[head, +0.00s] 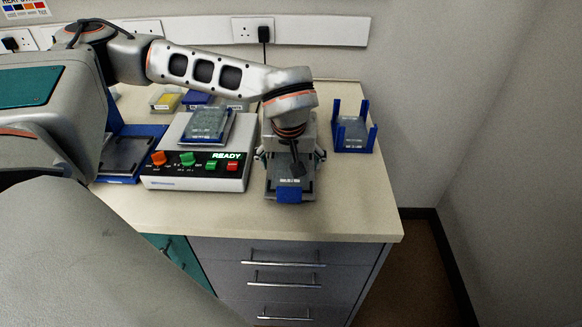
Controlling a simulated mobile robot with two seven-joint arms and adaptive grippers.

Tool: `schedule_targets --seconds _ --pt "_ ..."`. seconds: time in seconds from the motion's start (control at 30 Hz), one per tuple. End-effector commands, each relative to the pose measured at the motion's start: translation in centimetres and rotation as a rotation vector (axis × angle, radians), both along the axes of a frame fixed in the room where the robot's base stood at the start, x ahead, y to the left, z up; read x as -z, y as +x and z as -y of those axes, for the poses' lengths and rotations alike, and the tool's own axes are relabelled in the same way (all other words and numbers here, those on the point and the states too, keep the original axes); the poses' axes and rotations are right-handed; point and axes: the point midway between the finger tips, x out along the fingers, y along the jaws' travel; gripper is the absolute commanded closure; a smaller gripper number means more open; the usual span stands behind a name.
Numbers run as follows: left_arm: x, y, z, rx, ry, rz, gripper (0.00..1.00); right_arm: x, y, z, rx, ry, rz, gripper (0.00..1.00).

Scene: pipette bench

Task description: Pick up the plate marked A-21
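My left gripper (290,160) points down over a grey stand (307,185) near the front of the bench. Its two fingers are spread wide, one on each side of the stand, and I see nothing clamped between them. A blue part with a small white label (289,194) sits at the front of the stand. The gripper hides much of what is behind it. A clear plate (207,122) lies on the white device marked READY. Another labelled plate (351,130) is in a blue corner-post holder at right. The labels are too small to read, so I cannot tell which is A-21. My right gripper is not in view.
The white device (195,160) has orange, green and red controls. A blue-framed tray (122,155) stands at its left. Smaller yellow (165,101) and blue (197,99) items lie behind it. The bench is clear at front right (350,200); a wall bounds the right.

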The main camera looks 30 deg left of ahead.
Motion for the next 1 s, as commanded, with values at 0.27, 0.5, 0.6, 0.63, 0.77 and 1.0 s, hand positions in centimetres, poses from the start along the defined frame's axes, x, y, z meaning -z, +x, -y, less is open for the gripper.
schedule_targets --seconds 0.27,0.5,0.6,0.63,0.77,1.0 --pt "0.4 0.2 -0.1 0.0 0.0 0.001 0.21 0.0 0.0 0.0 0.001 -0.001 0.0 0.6" --pt "0.4 0.2 -0.1 0.0 -0.001 0.0 0.62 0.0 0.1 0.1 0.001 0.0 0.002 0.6" --pt "0.4 0.2 -0.1 0.0 0.0 0.001 0.62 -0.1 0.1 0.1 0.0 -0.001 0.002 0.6" --pt "0.4 0.2 -0.1 0.0 -0.001 0.0 0.62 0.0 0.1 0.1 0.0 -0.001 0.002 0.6" --pt "0.4 0.2 -0.1 0.0 0.0 0.001 0.62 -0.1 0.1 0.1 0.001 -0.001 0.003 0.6" --pt "-1.0 0.3 -0.1 -0.001 -0.001 0.005 0.62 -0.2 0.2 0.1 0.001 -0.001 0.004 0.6"
